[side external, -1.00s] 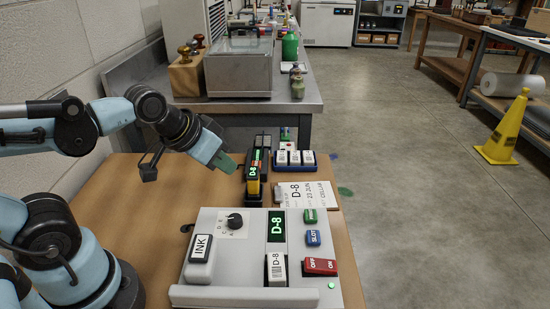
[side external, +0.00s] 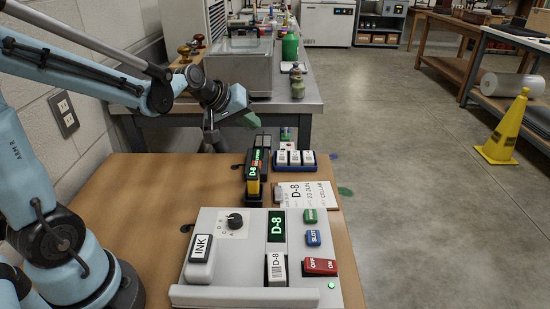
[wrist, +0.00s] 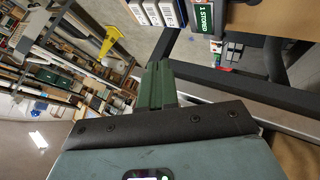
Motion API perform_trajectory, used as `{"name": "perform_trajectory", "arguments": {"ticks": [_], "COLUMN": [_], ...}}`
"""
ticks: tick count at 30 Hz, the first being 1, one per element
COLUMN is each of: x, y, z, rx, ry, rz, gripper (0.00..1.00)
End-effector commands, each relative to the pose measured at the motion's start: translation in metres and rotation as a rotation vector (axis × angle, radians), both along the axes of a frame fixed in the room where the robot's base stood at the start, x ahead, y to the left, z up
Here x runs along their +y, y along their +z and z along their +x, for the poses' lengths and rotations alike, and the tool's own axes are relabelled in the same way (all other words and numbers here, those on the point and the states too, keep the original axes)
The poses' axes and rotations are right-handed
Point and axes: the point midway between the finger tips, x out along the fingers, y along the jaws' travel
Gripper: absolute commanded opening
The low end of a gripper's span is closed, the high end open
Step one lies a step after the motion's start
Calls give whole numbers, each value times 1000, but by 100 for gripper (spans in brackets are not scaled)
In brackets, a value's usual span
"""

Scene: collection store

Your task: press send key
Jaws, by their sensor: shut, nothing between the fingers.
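The grey console (side external: 210,286) stands on the wooden desk, its display (side external: 277,226) reading D-8. On its right side are a small green key (side external: 309,215), whose label I cannot read, a blue SLOT key (side external: 313,238) and a red OFF/ON switch (side external: 320,266). No key is legibly marked send.
A blue tray of white blocks (side external: 308,160) and a D-8 card (side external: 305,195) lie at the desk's far right. The wrist view shows a green "1 STORED" sign (wrist: 207,20). A steel bench (side external: 310,98) stands behind.

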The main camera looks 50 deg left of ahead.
Motion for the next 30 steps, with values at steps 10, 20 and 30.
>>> {"name": "perform_trajectory", "arguments": {"ticks": [10, 20, 30], "x": [1, 1, 1], "y": [-1, -22, -66], "z": [1, 2, 2], "rx": [-2, -1, -1], "ry": [4, 4, 4], "rz": [-6, -4, -4], "gripper": [0, 0, 0]}}
